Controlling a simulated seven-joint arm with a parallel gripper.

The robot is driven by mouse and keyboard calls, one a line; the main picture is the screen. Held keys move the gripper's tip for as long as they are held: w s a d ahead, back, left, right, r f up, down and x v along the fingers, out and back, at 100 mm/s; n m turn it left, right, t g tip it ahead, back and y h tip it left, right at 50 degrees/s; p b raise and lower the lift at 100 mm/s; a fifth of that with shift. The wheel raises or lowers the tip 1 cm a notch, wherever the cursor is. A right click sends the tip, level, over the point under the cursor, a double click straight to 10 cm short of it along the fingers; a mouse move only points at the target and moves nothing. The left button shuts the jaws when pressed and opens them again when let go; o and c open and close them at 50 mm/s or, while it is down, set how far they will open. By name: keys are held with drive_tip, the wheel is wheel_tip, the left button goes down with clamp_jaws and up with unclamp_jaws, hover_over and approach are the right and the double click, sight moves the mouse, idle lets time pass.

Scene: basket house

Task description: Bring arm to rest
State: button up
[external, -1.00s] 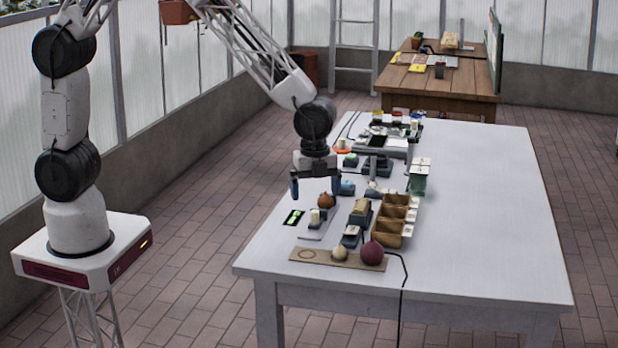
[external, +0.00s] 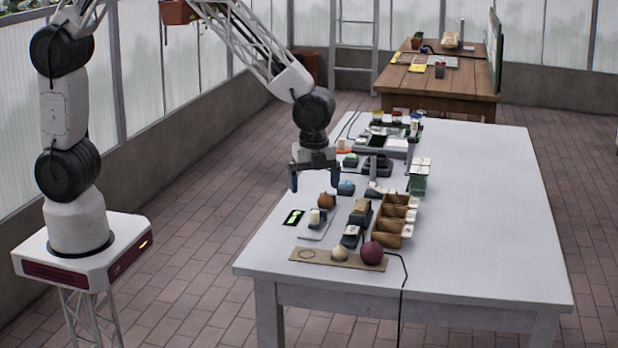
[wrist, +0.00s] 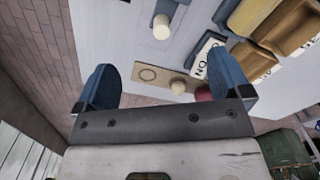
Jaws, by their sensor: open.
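My gripper (external: 314,181) hangs from my arm over the left edge of the white table (external: 470,230), above the small items there. Its two blue fingers stand apart with nothing between them. In the wrist view the open fingers of my gripper (wrist: 170,90) frame the table top, with a brown board (wrist: 150,76) and a pale knob-like object (wrist: 161,27) beyond them.
Below and around my gripper are an orange-brown round object (external: 326,201), a brown compartment tray (external: 388,228), a dark red ball (external: 372,252) and several small devices. A wooden table (external: 440,85) stands behind. The white table's right side is clear.

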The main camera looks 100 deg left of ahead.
drive_tip(key=s+d+r+n+t, duration=0.1)
drive_tip(key=s+d+r+n, duration=0.25)
drive_tip(key=s+r, duration=0.8)
drive_tip(key=s+d+r+n+t, duration=0.1)
drive_tip(key=s+d+r+n, duration=0.4)
drive_tip(key=s, duration=1)
drive_tip(key=s+a+r+n, duration=0.1)
drive_tip(key=s+r+n, duration=0.2)
drive_tip(key=s, duration=0.9)
drive_tip(key=shift+s+r+t, duration=0.15)
drive_tip(key=shift+r+t, duration=0.15)
drive_tip(key=shift+r, duration=0.35)
